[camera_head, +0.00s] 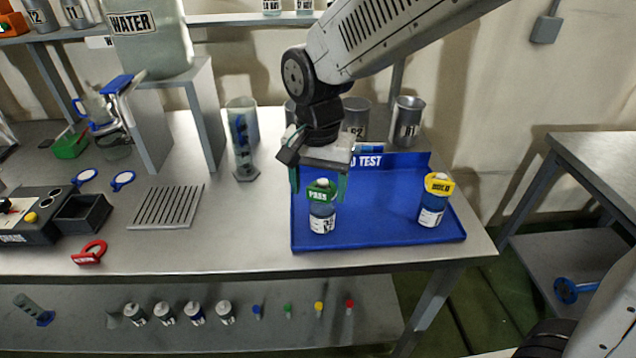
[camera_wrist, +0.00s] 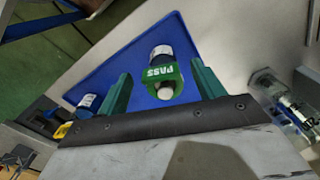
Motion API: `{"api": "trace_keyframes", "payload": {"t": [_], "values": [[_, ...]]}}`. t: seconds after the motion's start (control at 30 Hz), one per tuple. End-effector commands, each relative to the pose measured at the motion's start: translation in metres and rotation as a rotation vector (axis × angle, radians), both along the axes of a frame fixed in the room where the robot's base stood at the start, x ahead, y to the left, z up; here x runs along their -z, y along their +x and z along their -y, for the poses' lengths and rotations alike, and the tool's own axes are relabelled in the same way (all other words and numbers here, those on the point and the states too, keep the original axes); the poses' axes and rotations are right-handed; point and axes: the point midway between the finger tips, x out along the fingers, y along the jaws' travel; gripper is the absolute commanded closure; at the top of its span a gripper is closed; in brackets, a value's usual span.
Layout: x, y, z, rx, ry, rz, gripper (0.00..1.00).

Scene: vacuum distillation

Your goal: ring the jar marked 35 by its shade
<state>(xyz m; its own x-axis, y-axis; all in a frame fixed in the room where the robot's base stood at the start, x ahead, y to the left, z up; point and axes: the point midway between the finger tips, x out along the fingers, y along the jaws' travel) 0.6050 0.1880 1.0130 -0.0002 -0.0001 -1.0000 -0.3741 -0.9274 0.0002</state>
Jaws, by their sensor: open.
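A jar (camera_head: 322,222) with dark blue contents and a white label wears a green ring tag marked PASS (camera_head: 320,190) at its neck. It stands upright in the blue tray (camera_head: 375,234), left side. A second blue jar (camera_head: 431,214) wears a yellow ring tag (camera_head: 439,184) at the right of the tray. The jars' numbers are too small to read. My gripper (camera_head: 318,187) is open, its green fingers on either side of the green tag. In the wrist view the tag (camera_wrist: 163,75) sits between the fingers, apart from both. A red ring tag (camera_head: 90,252) lies on the table.
The tray's back wall reads TEST. Metal cups (camera_head: 407,122) stand behind the tray. Several small bottles (camera_head: 166,314) sit on the lower shelf.

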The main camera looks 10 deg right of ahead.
Motion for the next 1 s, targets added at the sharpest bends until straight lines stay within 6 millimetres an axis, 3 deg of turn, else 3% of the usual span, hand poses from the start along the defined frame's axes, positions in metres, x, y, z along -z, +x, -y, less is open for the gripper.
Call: {"api": "trace_keyframes", "payload": {"t": [0.17,0.53,1.0], "values": [[-0.015,0.001,0.0,0.0,0.002,0.003,0.32],[-0.071,0.001,0.0,0.0,0.001,0.002,0.32],[-0.077,-0.001,0.001,-0.076,-0.004,-0.007,0.32]]}}
